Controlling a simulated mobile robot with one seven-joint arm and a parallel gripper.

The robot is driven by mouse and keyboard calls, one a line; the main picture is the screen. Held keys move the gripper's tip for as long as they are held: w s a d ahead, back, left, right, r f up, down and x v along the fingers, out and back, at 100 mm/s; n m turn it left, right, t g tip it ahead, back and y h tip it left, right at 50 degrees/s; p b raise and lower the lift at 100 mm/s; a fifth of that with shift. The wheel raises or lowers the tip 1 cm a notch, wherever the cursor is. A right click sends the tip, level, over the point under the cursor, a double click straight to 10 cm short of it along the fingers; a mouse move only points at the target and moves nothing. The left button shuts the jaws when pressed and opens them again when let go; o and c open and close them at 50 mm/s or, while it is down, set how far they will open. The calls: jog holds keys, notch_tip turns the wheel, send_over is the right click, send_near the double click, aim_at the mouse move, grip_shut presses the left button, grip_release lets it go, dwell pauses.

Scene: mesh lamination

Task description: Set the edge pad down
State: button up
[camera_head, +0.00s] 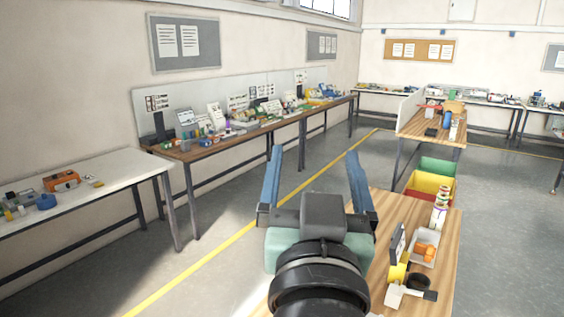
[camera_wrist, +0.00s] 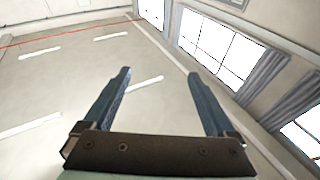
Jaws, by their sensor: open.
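My gripper (camera_head: 314,155) is raised in front of me, with its two blue fingers spread wide and nothing between them. In the wrist view my gripper (camera_wrist: 158,73) is also open and empty, and behind it are only the ceiling and windows. I cannot pick out the edge pad for certain in either view. A wooden worktable (camera_head: 448,262) stands just right of my gripper, lower down. My arm and gripper hide part of its top.
The worktable holds a grey tray (camera_head: 414,236) with orange pieces, a white-and-black tool (camera_head: 402,296), a dark ring (camera_head: 419,281), a yellow item (camera_head: 397,272) and a colourful stack (camera_head: 440,212). Yellow and green crates stand behind it. Long cluttered benches line the left wall. The floor between is clear.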

jog(key=s+a+r+t+y, duration=0.1)
jog(key=s+r+t, duration=0.2)
jog(key=s+r, duration=0.2)
jog(key=s+a+r+n+t, duration=0.1)
jog(key=s+r, duration=0.4)
jog(key=r, duration=0.5)
jog(key=shift+a+n+t+y, duration=0.35)
jog(key=shift+a+t, duration=0.45)
jog(key=shift+t, duration=0.4)
